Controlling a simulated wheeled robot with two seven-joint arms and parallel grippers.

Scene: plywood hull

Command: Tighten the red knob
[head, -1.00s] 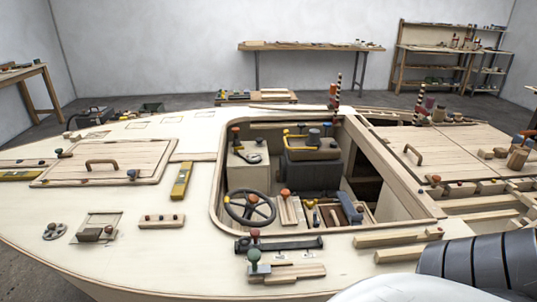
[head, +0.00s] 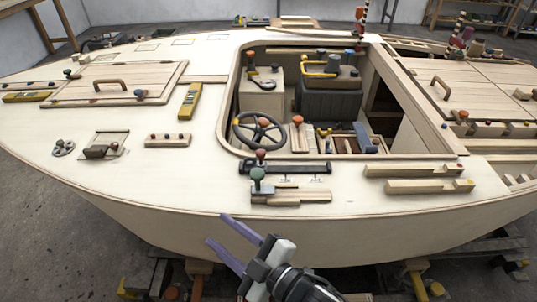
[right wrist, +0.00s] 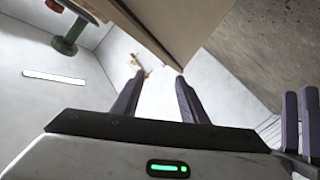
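A dull red knob (head: 261,154) stands on a black slotted bar (head: 315,168) on the near deck, just behind a green knob (head: 257,174). My right gripper (head: 219,231) is open and empty in front of the hull's near edge, below and apart from the green knob. In the right wrist view its purple fingers (right wrist: 158,78) are apart with nothing between them. Purple fingers at that view's right edge (right wrist: 302,120) seem to be my left gripper, cut off.
The steering wheel (head: 259,132) and open cockpit lie behind the bar. Wooden blocks (head: 415,186) lie to its right, a small knobbed strip (head: 168,140) to its left. A green post (right wrist: 68,40) shows in the right wrist view.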

